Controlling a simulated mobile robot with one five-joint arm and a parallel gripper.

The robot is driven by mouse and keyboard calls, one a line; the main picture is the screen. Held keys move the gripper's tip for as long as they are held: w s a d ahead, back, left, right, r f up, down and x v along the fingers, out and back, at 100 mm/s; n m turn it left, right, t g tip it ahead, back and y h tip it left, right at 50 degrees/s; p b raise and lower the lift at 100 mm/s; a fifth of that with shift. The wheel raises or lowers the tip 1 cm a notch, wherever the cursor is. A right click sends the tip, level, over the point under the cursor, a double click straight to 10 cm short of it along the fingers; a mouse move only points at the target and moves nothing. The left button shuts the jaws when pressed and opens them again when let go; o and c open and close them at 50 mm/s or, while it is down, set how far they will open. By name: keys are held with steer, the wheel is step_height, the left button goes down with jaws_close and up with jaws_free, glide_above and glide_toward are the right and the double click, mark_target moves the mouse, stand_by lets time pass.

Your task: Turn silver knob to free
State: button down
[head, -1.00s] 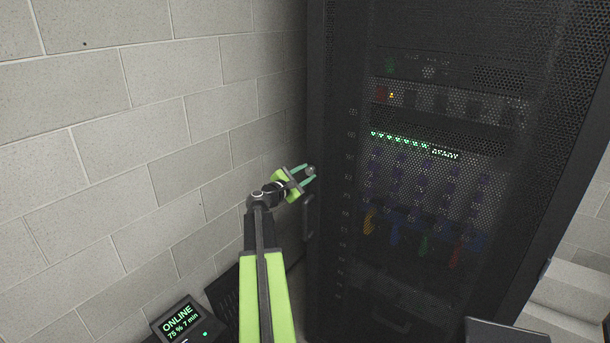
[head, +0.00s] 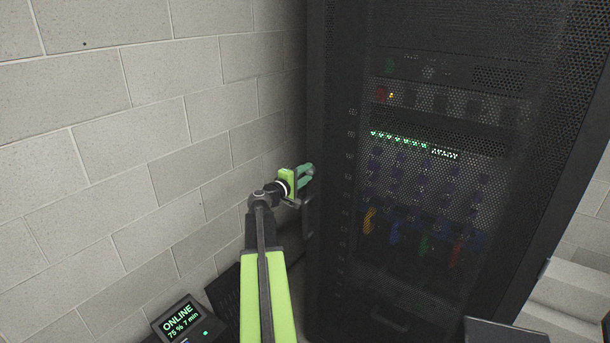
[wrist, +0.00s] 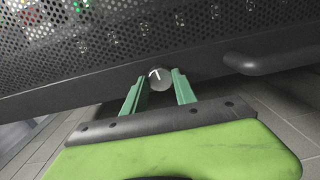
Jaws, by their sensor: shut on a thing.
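The silver knob (wrist: 158,82) is on the dark frame of the rack door. In the wrist view it is round, with a short white mark on its face, and sits between my green fingers. My gripper (wrist: 160,86) is shut on it, one finger on each side. In the head view my gripper (head: 307,171) is at the left edge of the door, rolled so that its fingers largely overlap. There the fingers mostly hide the knob.
A dark bar handle (head: 307,216) is just below the knob; it also shows in the wrist view (wrist: 275,60). The perforated rack door (head: 480,110) stands closed. A block wall (head: 150,130) is at the left. A box with a lit display (head: 180,318) is low at the left.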

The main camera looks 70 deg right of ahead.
steer(key=shift+m, duration=0.8)
steer(key=c, duration=1)
jaws_free()
steer(key=v, duration=1.7)
steer(key=shift+a+p, duration=0.2)
steer(key=shift+p, duration=0.1)
